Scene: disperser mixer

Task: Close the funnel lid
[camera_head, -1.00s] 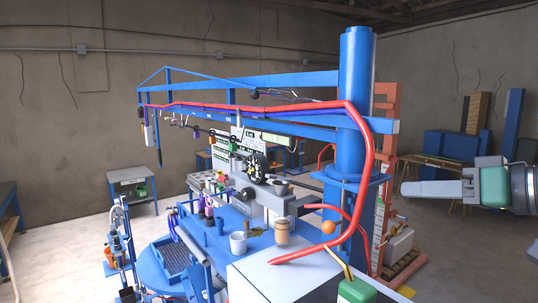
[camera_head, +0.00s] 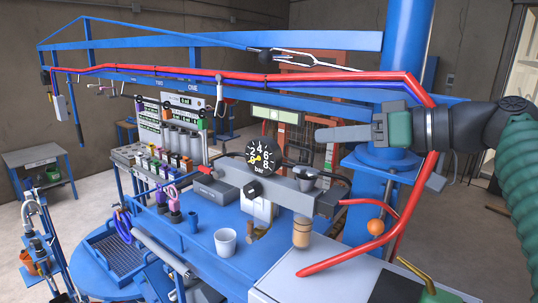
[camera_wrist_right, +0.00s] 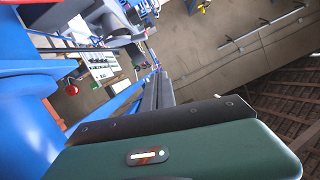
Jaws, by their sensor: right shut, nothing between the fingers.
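A small grey cup-like part (camera_head: 307,181), which looks like the funnel, sits on the grey machine arm (camera_head: 275,188) just right of the round pressure gauge (camera_head: 262,158). Its lid is too small to make out clearly, so I cannot tell how far it stands open. My right gripper (camera_head: 322,135) comes in from the right, above the funnel and in front of the blue column in the picture. Its fingers are shut, empty and point left, apart from the funnel. The shut fingers also show in the right wrist view (camera_wrist_right: 152,92). My left gripper is not in view.
A thick blue column (camera_head: 405,50) and a red hose (camera_head: 425,170) stand close to my right arm. A blue overhead beam (camera_head: 210,50) crosses above. A white cup (camera_head: 225,242) and a wooden-coloured jar (camera_head: 301,233) stand on the blue table below.

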